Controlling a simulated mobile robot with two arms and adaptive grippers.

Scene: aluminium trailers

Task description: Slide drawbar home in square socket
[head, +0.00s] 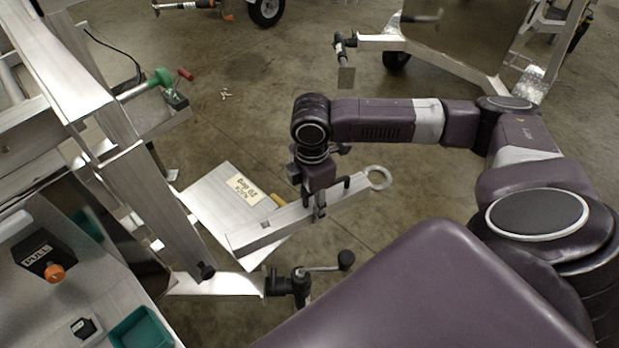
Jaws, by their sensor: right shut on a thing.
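The drawbar (275,228) is a square aluminium bar with a ring eye (379,177) at its right end. My right gripper (320,205) is shut on it near the ring end, from above. The bar slants, its plain end low and to the left. I cannot clearly make out the square socket's opening. My left gripper is not in view.
A pale panel (205,200) with a paper label (243,189) lies behind the bar. A jack with a crank handle (300,285) stands on a metal beam in front. A green tray (142,328) is at lower left. Another trailer (455,62) stands behind; floor between is mostly clear.

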